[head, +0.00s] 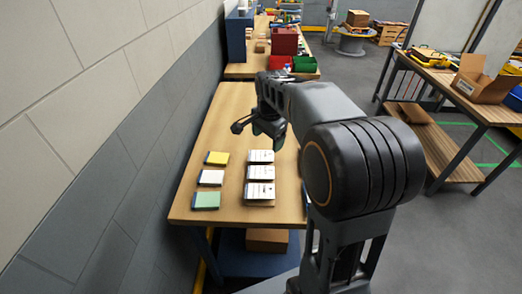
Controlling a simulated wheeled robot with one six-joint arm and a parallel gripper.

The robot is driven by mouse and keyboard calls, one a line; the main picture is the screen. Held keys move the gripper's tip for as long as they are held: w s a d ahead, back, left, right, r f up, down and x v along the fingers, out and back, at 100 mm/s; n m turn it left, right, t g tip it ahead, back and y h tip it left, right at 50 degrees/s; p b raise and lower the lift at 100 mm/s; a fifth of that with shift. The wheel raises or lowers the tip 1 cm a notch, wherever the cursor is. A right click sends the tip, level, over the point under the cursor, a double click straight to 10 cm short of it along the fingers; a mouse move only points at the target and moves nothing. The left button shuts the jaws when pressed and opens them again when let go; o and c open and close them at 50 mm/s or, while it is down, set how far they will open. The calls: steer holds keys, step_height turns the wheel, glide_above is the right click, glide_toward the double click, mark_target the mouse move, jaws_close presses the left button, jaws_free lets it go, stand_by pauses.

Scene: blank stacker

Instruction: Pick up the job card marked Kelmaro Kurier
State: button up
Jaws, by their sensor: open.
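Several small cards or pads lie flat on the wooden table in two columns. The right column has three white ones with dark markings: a far one (261,156), a middle one (260,172) and a near one (261,190). The markings are too small to read, so I cannot tell which is the Kelmaro Kurier card. The left column has a yellow pad (216,158), a white pad (210,178) and a green pad (206,200). My gripper (266,132) is open above the table, beyond the white cards; my arm partly hides it.
The wooden table (219,124) stands along the wall, with bare room left of my gripper. Behind it, a second table carries red (284,41) and green (306,64) bins. A bench (449,81) with an open cardboard box (481,81) stands at right.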

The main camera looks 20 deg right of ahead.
steer(key=w+d+f+m+g+p, duration=0.1)
steer(key=w+d+f+m+p, duration=0.1)
steer(key=w+d+m, duration=0.5)
steer(key=m, duration=0.2)
glide_above(271, 155)
step_height(271, 155, down, 8)
steer(key=shift+r+p, duration=0.2)
steer(key=shift+p, duration=0.1)
steer(key=shift+s+f+p, duration=0.15)
steer(key=shift+f+p, duration=0.7)
steer(key=shift+f, duration=2.35)
steer(key=shift+f, duration=0.25)
steer(key=c, duration=0.7)
steer(key=shift+r, duration=0.1)
steer(key=shift+c, duration=0.2)
